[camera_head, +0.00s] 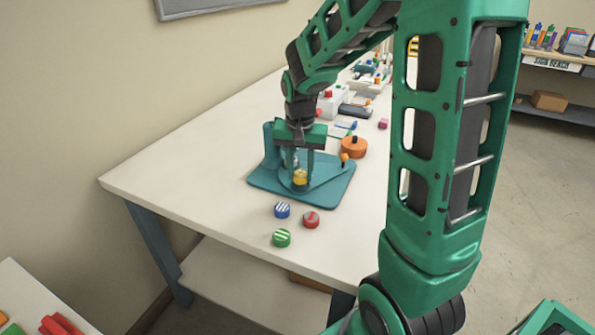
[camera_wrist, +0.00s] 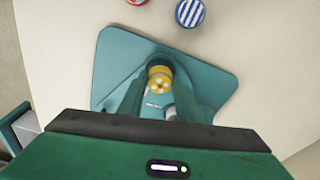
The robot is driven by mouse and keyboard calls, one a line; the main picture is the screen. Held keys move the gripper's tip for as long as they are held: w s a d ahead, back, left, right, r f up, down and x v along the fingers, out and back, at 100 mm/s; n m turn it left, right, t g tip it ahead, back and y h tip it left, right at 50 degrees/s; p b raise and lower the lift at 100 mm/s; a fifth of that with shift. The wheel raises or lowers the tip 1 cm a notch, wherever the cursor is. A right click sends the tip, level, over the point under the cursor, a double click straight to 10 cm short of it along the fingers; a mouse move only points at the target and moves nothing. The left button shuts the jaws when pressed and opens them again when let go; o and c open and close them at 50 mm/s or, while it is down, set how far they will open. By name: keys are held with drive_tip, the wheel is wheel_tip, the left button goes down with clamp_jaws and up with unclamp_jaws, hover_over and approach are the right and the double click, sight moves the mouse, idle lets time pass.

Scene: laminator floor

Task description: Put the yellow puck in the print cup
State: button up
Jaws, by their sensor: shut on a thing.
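The yellow puck (camera_head: 300,176) is between the fingers of my gripper (camera_head: 300,182), at the teal station plate (camera_head: 262,180) on the white table. In the wrist view the yellow puck (camera_wrist: 160,79) shows a pale dotted top, and my gripper (camera_wrist: 158,88) is shut on it. The puck is over the plate's front middle part; whether it touches a surface below is hidden.
A blue striped puck (camera_head: 282,210), a red puck (camera_head: 311,219) and a green striped puck (camera_head: 281,238) lie in front of the plate. An orange round thing (camera_head: 353,147) stands behind it at right. The table's left part (camera_head: 180,170) is clear.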

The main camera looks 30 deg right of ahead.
sight(300, 177)
drive_tip(key=shift+f, duration=0.6)
drive_tip(key=o, duration=1)
drive_tip(key=shift+s+r, duration=0.6)
drive_tip(key=shift+r, duration=6)
drive_tip(key=s+d+f, duration=0.1)
drive_tip(key=s+f, duration=0.1)
drive_tip(key=s, duration=0.6)
drive_tip(key=s+d+f+n, duration=0.1)
drive_tip(key=s+f, duration=0.1)
drive_tip(key=s, duration=0.7)
drive_tip(key=s+d+f+n+g+y, duration=0.1)
drive_tip(key=s+f, duration=0.1)
drive_tip(key=s, duration=0.6)
drive_tip(key=shift+s+d+f, duration=0.15)
drive_tip(key=shift+s+f, duration=0.1)
drive_tip(key=shift+s, duration=0.05)
